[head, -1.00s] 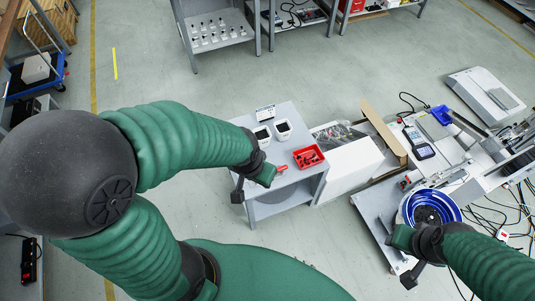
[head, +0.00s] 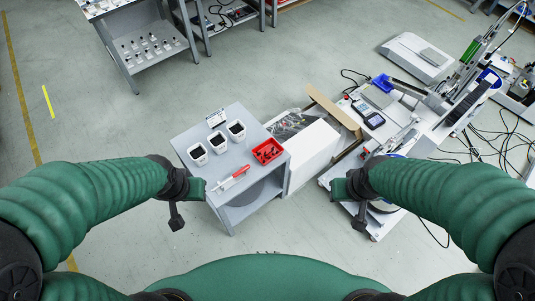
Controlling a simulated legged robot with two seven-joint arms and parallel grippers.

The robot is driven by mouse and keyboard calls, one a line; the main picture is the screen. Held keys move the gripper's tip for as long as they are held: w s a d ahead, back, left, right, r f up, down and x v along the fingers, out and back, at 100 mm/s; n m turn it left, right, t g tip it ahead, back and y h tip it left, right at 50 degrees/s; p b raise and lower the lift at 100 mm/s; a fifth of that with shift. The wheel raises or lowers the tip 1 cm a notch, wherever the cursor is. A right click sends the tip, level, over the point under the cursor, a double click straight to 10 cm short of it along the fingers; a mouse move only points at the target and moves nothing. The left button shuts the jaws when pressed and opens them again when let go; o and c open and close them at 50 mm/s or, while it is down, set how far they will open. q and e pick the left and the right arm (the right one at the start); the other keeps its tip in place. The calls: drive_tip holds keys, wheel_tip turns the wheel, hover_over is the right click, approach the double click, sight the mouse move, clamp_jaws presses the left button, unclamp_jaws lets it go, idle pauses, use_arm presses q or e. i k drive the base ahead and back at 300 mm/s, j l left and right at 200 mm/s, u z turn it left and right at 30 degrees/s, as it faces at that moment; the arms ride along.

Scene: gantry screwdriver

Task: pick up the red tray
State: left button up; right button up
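The red tray (head: 259,156) sits on the right side of the small grey table (head: 203,127) in the head view, with small dark items inside. My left gripper (head: 191,200) is at the table's left front edge, left of the tray and apart from it. My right gripper (head: 343,201) is to the right of the table, in front of the white box and apart from the tray. I cannot make out the fingers of either gripper well enough to tell open from shut.
Three white cups with dark contents (head: 198,153) stand on the table. A red-and-white screwdriver-like tool (head: 233,177) lies near its front edge. A white box (head: 310,155) adjoins the table's right side. A machine bench (head: 410,110) with a handheld device stands further right.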

sight(269, 150)
drive_tip(key=i+l, duration=0.4)
drive_tip(key=i+l+u, duration=0.1)
drive_tip(key=u, duration=0.35)
drive_tip(key=i+l+u, duration=0.15)
drive_tip(key=u, duration=0.25)
drive_tip(key=i+l+u, duration=0.1)
drive_tip(key=l+u, duration=0.15)
drive_tip(key=u, duration=0.2)
drive_tip(key=i+l+u, duration=0.1)
drive_tip(key=u, duration=0.35)
drive_tip(key=k+l, duration=0.05)
drive_tip(key=l, duration=0.05)
